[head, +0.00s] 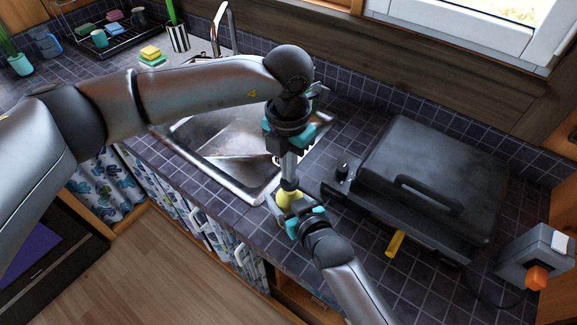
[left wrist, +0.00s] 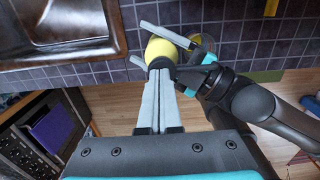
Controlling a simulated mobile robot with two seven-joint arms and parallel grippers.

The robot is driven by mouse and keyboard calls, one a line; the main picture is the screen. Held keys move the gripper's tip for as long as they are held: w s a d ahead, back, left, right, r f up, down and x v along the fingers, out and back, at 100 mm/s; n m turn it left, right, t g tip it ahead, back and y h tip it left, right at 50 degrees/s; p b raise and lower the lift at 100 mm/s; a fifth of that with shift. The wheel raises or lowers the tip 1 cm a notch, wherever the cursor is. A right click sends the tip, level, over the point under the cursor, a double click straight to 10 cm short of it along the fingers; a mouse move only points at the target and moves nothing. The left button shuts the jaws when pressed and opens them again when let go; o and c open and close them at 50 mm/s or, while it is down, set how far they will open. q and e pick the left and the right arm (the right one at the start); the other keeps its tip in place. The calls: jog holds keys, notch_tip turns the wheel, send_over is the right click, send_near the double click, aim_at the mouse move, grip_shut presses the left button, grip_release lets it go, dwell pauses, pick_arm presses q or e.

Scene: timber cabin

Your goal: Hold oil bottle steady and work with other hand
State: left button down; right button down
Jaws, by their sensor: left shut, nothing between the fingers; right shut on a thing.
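The oil bottle (head: 288,199) has a yellow body and a dark top, and it is at the counter's front edge, right of the sink. It also shows in the left wrist view (left wrist: 159,49). My right gripper (head: 290,208) comes from the lower right and is shut on the bottle's body, its fingers on either side. My left gripper (head: 289,182) points down from above and is shut and empty. Its fingertips are at the bottle's dark top; I cannot tell whether they touch. The bottle's lower part is hidden by the right gripper.
A metal sink (head: 203,140) lies left of the bottle. A black grill (head: 440,165) stands to the right, with a yellow-handled item (head: 395,243) at its front. A grey box with an orange knob (head: 537,277) is at the far right. A dish rack (head: 115,40) stands at the back left.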

pick_arm(q)
notch_tip(320, 180, up, 14)
dwell(0.4)
dwell(0.9)
jog(key=shift+s+r, duration=0.3)
jog(key=shift+r, duration=0.45)
notch_tip(320, 180, down, 14)
jog(key=shift+f, duration=0.1)
